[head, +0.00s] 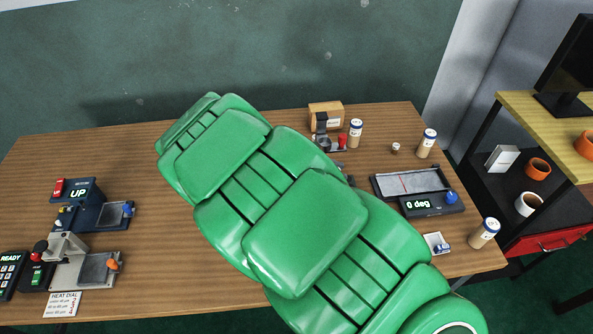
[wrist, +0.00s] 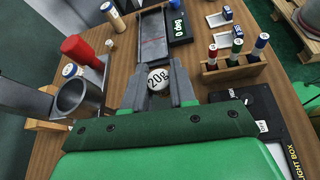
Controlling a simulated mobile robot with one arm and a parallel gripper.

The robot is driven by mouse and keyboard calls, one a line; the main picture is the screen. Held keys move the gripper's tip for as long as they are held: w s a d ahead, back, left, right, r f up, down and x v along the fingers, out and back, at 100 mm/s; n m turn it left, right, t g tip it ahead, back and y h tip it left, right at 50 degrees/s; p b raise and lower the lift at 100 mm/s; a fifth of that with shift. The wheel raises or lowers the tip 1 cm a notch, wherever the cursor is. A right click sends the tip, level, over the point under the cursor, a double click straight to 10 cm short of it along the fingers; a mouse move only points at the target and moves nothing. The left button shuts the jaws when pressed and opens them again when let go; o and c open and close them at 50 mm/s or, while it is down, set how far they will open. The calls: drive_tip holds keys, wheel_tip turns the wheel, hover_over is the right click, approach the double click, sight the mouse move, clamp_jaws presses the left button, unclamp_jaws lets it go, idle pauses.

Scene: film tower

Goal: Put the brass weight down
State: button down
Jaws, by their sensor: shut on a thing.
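The brass weight (wrist: 158,80) shows in the wrist view as a pale round face marked 20g; its sides are mostly hidden. My gripper (wrist: 159,86) is shut on it, one grey finger on each side. I cannot tell whether its underside touches the table (wrist: 122,70). In the head view my green arm covers the gripper and the weight. A small round piece (wrist: 109,44) stands apart on the table, ahead and left; it also shows in the head view (head: 395,147).
A grey tray (wrist: 152,37) with a "0 deg" display (head: 417,204) lies ahead. A grey cup (wrist: 80,98) and red-topped piece (wrist: 80,48) stand close left. A wooden rack (wrist: 228,73) of coloured-capped vials and a light box (wrist: 265,115) are right. Bare wood shows ahead-left.

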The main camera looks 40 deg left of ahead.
drive_tip(key=s+a+f+n+t+y, duration=0.1)
drive_tip(key=s+a+f+n, duration=0.1)
drive_tip(key=a, duration=0.5)
drive_tip(key=shift+y, duration=0.4)
drive_tip(key=shift+w+a+f, duration=1.45)
drive_tip(key=shift+a+f, duration=0.1)
drive_tip(key=shift+a, duration=0.2)
drive_tip(key=shift+w+a+f, duration=1.5)
drive_tip(key=shift+a+f, duration=0.1)
drive_tip(key=shift+a, duration=0.2)
drive_tip(key=shift+w+a+f, duration=1.45)
drive_tip(key=shift+a+f, duration=0.1)
drive_tip(key=shift+a, duration=0.2)
drive_tip(key=shift+w+a+f, duration=0.15)
drive_tip(key=shift+a+f, duration=0.05)
drive_tip(key=shift+f, duration=1.6)
drive_tip(key=shift+d+f, duration=0.1)
drive_tip(key=shift+f, duration=0.5)
drive_tip(key=c, duration=0.9)
unclamp_jaws()
